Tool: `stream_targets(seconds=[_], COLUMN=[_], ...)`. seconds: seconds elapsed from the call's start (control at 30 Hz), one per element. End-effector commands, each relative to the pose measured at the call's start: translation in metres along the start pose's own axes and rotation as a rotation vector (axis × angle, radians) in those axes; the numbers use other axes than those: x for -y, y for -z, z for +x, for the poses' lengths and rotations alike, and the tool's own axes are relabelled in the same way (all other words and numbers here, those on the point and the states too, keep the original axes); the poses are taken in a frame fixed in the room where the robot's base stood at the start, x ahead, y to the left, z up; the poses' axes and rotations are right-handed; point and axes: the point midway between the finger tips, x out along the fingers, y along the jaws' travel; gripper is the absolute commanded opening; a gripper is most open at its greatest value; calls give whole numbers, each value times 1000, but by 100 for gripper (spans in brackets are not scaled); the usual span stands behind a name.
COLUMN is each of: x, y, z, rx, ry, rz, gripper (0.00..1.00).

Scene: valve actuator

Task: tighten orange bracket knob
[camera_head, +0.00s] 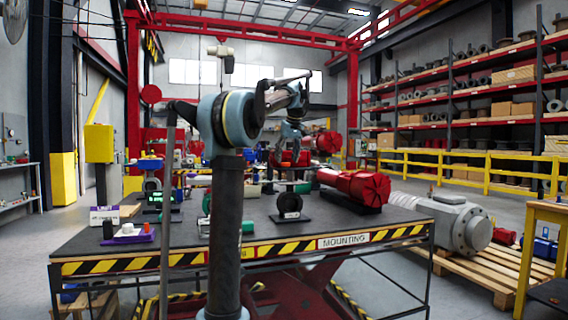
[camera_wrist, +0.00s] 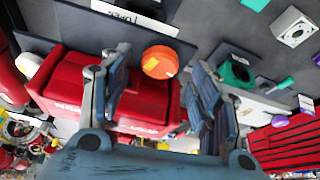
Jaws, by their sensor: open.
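The orange knob (camera_wrist: 160,62) shows in the wrist view as a round disc with a small yellow mark, beside a red actuator body (camera_wrist: 75,85). My gripper (camera_wrist: 156,72) is open, with one finger to the left of the knob and the other to the right. The knob lies between the fingertips in the picture; I cannot tell the depth between them, and I see no contact.
The striped-edge work table (camera_head: 115,245) holds a large red actuator (camera_head: 355,187), a black ring on a stand (camera_head: 289,206) and several small fixtures. In the wrist view, a green part (camera_wrist: 238,72) lies right of the fingers. A grey motor (camera_head: 445,218) rests on a pallet at right.

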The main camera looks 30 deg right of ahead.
Motion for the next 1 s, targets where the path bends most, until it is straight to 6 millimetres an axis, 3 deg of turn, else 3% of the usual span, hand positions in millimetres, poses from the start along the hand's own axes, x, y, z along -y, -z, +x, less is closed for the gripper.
stream_targets(seconds=[0.2,0.53,0.73,1.0], x=[0,0,0,1], y=[0,0,0,0], z=[18,20,20,20], rx=[0,0,0,1], ry=[0,0,0,-9], rz=[0,0,0,24], gripper=[57,57,14,12])
